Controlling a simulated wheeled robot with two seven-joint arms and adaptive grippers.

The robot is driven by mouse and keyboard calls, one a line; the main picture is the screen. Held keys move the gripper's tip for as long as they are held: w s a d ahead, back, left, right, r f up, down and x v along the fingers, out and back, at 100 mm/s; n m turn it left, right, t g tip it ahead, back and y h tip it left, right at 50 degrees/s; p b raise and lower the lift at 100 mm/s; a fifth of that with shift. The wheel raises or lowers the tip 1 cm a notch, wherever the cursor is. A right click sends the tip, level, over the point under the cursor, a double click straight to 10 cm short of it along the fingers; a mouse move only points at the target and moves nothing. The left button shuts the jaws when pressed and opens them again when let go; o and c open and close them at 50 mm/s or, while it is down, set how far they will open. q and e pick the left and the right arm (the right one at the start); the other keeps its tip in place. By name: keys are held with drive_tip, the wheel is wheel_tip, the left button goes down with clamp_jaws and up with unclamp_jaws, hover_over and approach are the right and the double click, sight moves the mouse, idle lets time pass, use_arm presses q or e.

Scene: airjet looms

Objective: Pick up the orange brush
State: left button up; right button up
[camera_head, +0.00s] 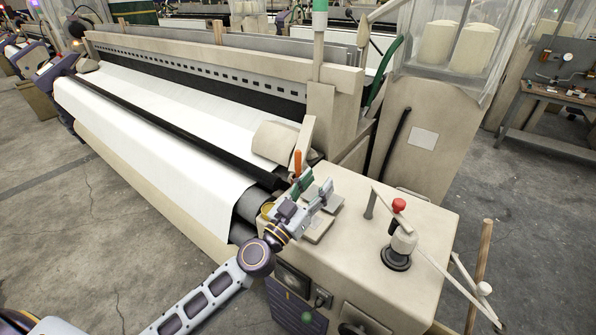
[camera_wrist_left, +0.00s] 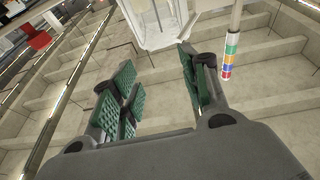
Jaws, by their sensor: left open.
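An upright orange handle (camera_head: 297,162), which looks like the orange brush, stands at the left back of the beige loom end cabinet, beside the fabric roll. Its lower part is hidden behind my left gripper (camera_head: 316,187). My left gripper is open and appears empty, just in front of and to the right of the handle; I cannot tell whether they touch. In the left wrist view its green-padded fingers (camera_wrist_left: 157,62) are spread apart, and no brush shows between them. My right gripper is not in view.
The loom with white fabric (camera_head: 160,125) fills the left. A wooden pole (camera_head: 480,275) stands at right. Floor is free at far right.

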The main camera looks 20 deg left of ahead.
use_arm(q)
drive_tip(key=w+a+f+n+y, duration=0.2)
drive_tip(key=w+a+n+y, duration=0.1)
drive_tip(key=a+y, duration=0.15)
drive_tip(key=n+g+y, duration=0.2)
drive_tip(key=y, duration=0.3)
approach(297, 163)
drive_tip(key=s, duration=0.3)
drive_tip(key=shift+w+d+r, duration=0.15)
drive_tip(key=shift+w, duration=0.1)
drive_tip(key=shift+w+a, duration=0.2)
drive_tip(key=shift+w, duration=4.05)
drive_tip(key=shift+w+a+f, duration=0.1)
drive_tip(key=shift+w, duration=0.65)
drive_tip(key=shift+w+a+f, duration=0.1)
drive_tip(key=shift+w, duration=1.7)
